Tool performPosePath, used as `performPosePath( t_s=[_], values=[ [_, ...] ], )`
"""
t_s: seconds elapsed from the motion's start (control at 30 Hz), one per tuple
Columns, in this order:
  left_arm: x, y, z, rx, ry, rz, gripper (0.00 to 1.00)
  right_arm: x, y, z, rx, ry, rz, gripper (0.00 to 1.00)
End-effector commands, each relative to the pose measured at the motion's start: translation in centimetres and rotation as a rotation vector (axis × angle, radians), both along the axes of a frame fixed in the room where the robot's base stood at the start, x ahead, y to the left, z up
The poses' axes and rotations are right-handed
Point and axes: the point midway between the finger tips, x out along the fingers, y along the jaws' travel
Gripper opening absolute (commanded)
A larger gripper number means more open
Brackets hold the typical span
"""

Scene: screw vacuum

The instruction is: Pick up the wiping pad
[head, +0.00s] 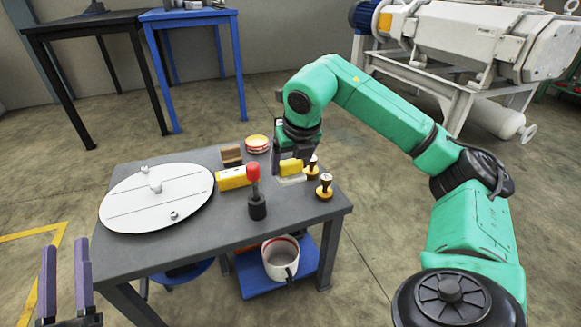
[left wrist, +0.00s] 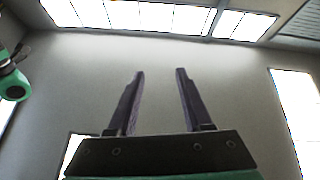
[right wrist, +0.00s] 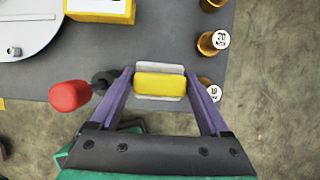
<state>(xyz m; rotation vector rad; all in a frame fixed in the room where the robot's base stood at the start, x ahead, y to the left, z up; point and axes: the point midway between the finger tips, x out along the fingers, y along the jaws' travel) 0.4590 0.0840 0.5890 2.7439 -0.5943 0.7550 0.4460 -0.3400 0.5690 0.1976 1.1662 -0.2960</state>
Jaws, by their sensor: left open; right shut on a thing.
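The wiping pad (head: 291,166) is a small yellow block with a pale grey-white base, near the right side of the grey table. In the right wrist view the pad (right wrist: 160,82) lies between the two fingertips of my right gripper (right wrist: 160,74), which is shut on it. In the head view my right gripper (head: 293,158) is at the pad, partly hidden by its own arm. I cannot tell whether the pad touches the table. My left gripper (head: 66,250) is open and empty at the lower left. Its spread fingers point at bare wall in the left wrist view (left wrist: 160,74).
On the table (head: 225,228) are a white round lid (head: 157,190), a yellow box (head: 233,178), a brown block (head: 231,155), a red-topped tool (head: 254,180) and brass weights (head: 325,187) close right of the pad. A pot (head: 281,259) stands on the blue lower shelf.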

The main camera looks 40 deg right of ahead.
Motion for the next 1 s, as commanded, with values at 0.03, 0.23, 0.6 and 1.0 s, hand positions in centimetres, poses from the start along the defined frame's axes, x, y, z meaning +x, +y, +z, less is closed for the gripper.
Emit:
performPosePath(
  t_s=[0.03,0.23,0.6,1.0],
  values=[
    [0.0,-0.3,-2.0,0.012,0.066,-0.008,0.5,0.0,0.0,0.7,0.001,-0.001,0.0,0.25],
    [-1.1,-1.2,-10.8,0.054,0.325,-0.042,0.5,0.0,0.0,2.3,0.0,-0.001,0.001,0.25],
    [-8.8,-2.2,-25.0,0.129,0.785,-0.116,0.5,0.0,0.1,5.7,0.002,-0.003,0.001,0.25],
    [-12.8,-2.4,-25.6,0.189,0.98,-0.163,0.5,0.0,0.0,12.3,0.002,-0.001,0.001,0.25]
  ],
)
